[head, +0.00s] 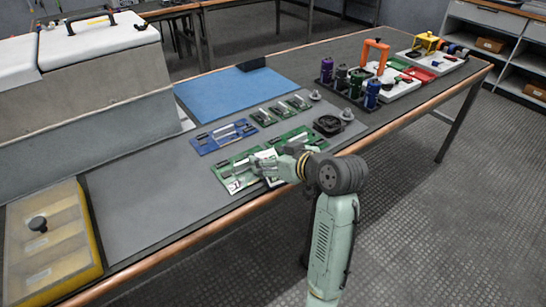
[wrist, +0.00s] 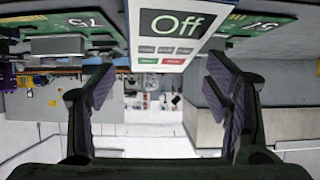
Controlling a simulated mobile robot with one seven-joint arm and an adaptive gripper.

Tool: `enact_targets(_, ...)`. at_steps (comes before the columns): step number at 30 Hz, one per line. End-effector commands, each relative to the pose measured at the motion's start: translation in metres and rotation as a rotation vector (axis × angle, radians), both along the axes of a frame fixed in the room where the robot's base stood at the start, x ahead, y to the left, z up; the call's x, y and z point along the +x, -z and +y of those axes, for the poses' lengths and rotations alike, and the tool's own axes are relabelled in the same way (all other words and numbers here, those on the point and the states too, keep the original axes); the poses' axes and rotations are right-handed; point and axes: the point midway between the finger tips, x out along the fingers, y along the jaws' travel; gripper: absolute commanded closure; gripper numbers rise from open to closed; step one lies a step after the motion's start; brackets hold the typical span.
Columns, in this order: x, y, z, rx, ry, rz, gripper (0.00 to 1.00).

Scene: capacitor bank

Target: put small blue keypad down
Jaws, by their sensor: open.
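The small keypad (wrist: 172,40) shows in the wrist view at the top middle, with a dark screen reading "Off", several grey buttons, and a green and a red one. Its face looks white with a blue edge. My gripper (wrist: 158,82) is open, its two dark fingers apart on either side below the keypad, and no contact shows. In the head view my gripper (head: 277,163) is low over the front of the workbench, by a white piece beside a green circuit board (head: 233,174). The gripper partly hides this area, so I cannot tell whether that piece is the keypad.
A blue circuit board (head: 222,136) and a row of small green boards lie behind. A black round part (head: 327,125) is to the right, with coloured cylinders (head: 372,95) beyond. A yellow-edged tray (head: 92,245) is at far left. The grey mat (head: 140,195) is bare at left.

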Motion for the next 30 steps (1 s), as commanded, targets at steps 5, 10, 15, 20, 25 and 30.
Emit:
enact_targets(5,-0.012,-0.017,-0.011,-0.002,0.004,-0.005,0.29)
enact_targets(10,-0.040,-0.036,-0.032,-0.002,0.005,-0.005,0.29)
enact_targets(15,-0.065,-0.053,-0.049,-0.003,0.004,-0.004,0.29)
enact_targets(20,-0.080,-0.063,-0.059,-0.001,0.002,-0.002,0.29)
enact_targets(25,-0.086,-0.066,-0.063,-0.001,0.001,-0.001,0.29)
enact_targets(30,-0.086,-0.066,-0.062,-0.001,0.000,-0.001,0.29)
